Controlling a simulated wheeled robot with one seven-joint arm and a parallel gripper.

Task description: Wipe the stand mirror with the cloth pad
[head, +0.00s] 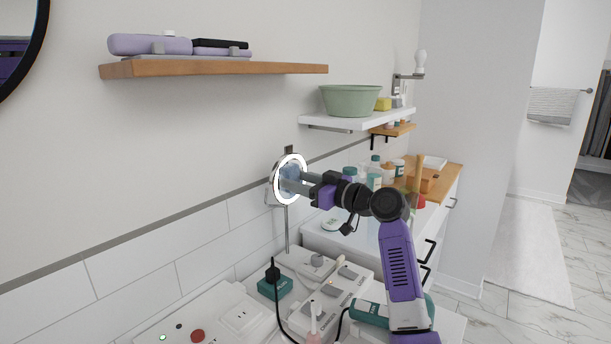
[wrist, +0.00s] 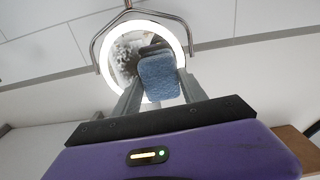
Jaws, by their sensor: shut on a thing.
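The stand mirror (head: 274,187) is round with a lit white ring and stands on a thin pole near the tiled wall. In the wrist view the mirror (wrist: 123,48) shows its glowing ring and a grey bracket around it. My gripper (head: 291,181) is at the mirror's face. It is shut on the blue cloth pad (wrist: 160,78), which covers the lower right part of the glass in the wrist view. The pad looks very close to the glass; I cannot tell whether it touches. The pad's far side is hidden.
Below the mirror are a white power strip (head: 345,282), a teal box (head: 274,287) and cables. A wooden shelf (head: 215,68) hangs above left, and a white shelf with a green basin (head: 350,100) above right. Several bottles stand on the cabinet behind my arm. Open floor lies at the right.

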